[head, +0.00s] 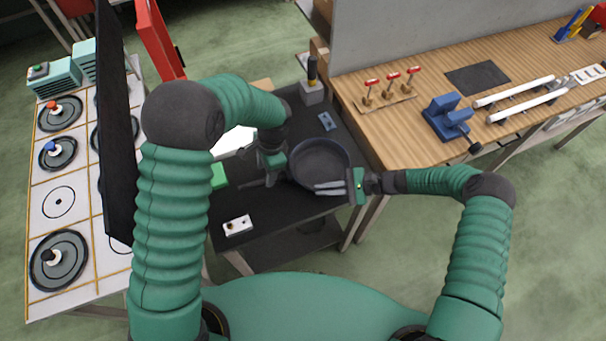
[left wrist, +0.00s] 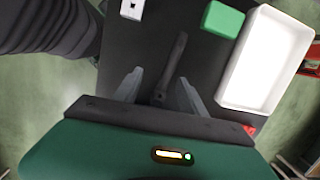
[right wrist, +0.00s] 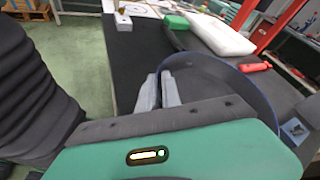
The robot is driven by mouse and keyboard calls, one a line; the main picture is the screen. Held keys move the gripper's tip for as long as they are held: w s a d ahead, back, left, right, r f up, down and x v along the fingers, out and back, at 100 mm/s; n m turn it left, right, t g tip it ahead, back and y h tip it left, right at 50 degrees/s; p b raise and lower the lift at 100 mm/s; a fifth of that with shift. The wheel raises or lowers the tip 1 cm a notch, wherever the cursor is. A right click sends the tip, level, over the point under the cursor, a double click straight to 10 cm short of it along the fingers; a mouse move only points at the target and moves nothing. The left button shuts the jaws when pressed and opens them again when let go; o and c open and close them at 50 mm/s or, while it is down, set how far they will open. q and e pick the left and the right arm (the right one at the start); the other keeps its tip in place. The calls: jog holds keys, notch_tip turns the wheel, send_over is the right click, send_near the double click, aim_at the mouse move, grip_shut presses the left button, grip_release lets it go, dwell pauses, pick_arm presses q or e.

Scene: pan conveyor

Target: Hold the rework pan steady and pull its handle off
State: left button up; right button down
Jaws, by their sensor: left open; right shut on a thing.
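The dark rework pan (head: 318,160) sits on the black-topped table. Its handle (head: 252,183) points left in the head view. My right gripper (head: 332,188) is shut on the pan's near right rim; the pan wall (right wrist: 235,90) shows beside its fingers in the right wrist view. My left gripper (head: 268,168) is open at the handle side of the pan. In the left wrist view the handle (left wrist: 174,60) lies between its spread fingers, with a gap on each side. The joint between handle and pan is hidden there by the gripper body.
A green block (left wrist: 224,19) and a white tray (left wrist: 264,60) lie beside the handle. A white holed block (head: 237,225) sits at the table's near left. A blue plate (head: 327,121) and a dark tool in a stand (head: 312,88) are behind the pan. A wooden bench (head: 400,120) adjoins right.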

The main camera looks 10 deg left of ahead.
aim_at(262, 182)
pick_arm(q)
jog(key=w+d+r+m+t+y, duration=0.1)
jog(key=d+y, duration=0.2)
jog(key=d, duration=0.2)
jog(key=shift+y, duration=0.3)
jog(key=x, duration=1.1)
jog(key=shift+w+f, duration=0.3)
jog(key=shift+f, duration=0.05)
jog(key=shift+a, duration=0.1)
jog(key=shift+c, duration=0.3)
jog(key=shift+s, duration=0.1)
grip_shut()
